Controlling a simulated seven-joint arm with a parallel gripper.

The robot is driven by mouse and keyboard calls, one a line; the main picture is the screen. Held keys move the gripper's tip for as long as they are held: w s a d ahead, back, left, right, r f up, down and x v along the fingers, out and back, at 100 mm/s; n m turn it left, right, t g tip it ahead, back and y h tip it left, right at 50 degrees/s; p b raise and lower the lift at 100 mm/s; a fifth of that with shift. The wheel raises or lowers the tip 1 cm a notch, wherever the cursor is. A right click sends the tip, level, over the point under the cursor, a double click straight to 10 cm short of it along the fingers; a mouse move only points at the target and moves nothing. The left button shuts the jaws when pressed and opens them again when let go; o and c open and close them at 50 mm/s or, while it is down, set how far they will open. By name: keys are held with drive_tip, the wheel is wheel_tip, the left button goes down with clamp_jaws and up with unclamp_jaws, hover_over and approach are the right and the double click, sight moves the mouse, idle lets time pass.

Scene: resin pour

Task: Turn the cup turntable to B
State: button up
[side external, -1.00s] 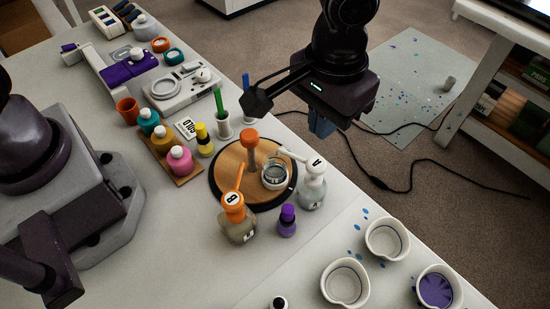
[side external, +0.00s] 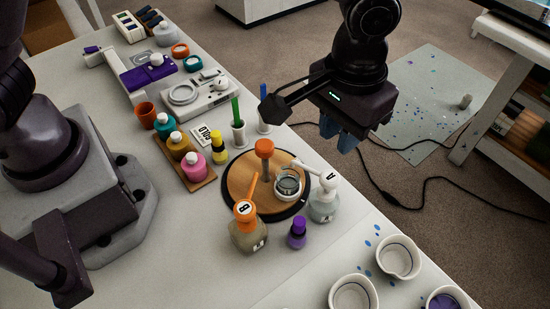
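The cup turntable (side external: 237,187) is a round wooden disc with a dark rim, on the table. An orange-topped post (side external: 264,148) stands on it near the back. A clear cup (side external: 289,187) sits on its right part. Bottle B (side external: 246,232), with an orange pump head, stands at its front left edge. Bottle A (side external: 324,204), with a white pump head, stands at its right edge, its spout reaching toward the cup. My gripper (side external: 338,133) hangs in the air behind and right of the turntable, apart from it. Its two blue fingers look parted, with nothing seen between them.
A small purple bottle (side external: 298,232) stands in front of the turntable. Several paint bottles sit on a wooden tray (side external: 203,182) to the left. Holders with a green stick (side external: 237,112) and a blue stick stand behind. White cups (side external: 397,257) are at the front right.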

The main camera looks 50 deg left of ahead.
drive_tip(key=o, duration=0.6)
drive_tip(key=shift+n+t, duration=0.3)
drive_tip(key=shift+n, duration=0.5)
drive_tip(key=a+r, duration=0.2)
drive_tip(key=a, duration=0.1)
drive_tip(key=a+r, duration=0.1)
drive_tip(key=a, duration=0.1)
drive_tip(key=shift+a+r, duration=0.25)
drive_tip(key=shift+r, duration=0.05)
drive_tip(key=n, duration=0.4)
hover_over(264, 145)
wheel_tip(264, 145, down, 13)
drive_tip(key=shift+f, duration=0.15)
clamp_jaws()
